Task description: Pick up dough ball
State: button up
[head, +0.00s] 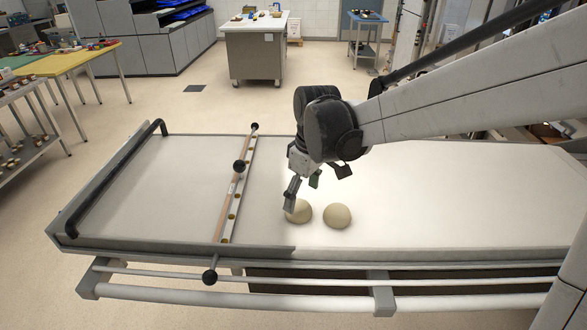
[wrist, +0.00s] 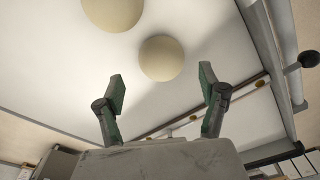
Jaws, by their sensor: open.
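Two pale round dough balls rest side by side on the white loading surface (head: 420,200). In the head view the left dough ball (head: 300,212) is partly behind a finger of my gripper, and the right dough ball (head: 337,216) is clear of it. My gripper (head: 317,190) is open and empty, low over the surface near the left ball. In the wrist view one dough ball (wrist: 161,58) lies ahead of the gap between the open fingers (wrist: 161,88). The other dough ball (wrist: 113,10) is cut by the top edge. I cannot tell whether a finger touches a ball.
A wooden bar with black knobs (head: 237,185) crosses the surface left of the balls. A black rail (head: 115,180) runs along the left edge. The surface right of the balls is clear. A white worktable (head: 254,50) and a yellow table (head: 75,60) stand behind.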

aim_at(299, 204)
jog(key=shift+w+a+f, duration=0.1)
jog(key=shift+a+f, duration=0.1)
jog(key=shift+f, duration=1.25)
jog(key=shift+a+f, duration=0.15)
jog(key=shift+f, duration=1.25)
jog(key=c, duration=1.2)
jog(key=shift+o, duration=0.2)
jog(key=shift+r, duration=0.1)
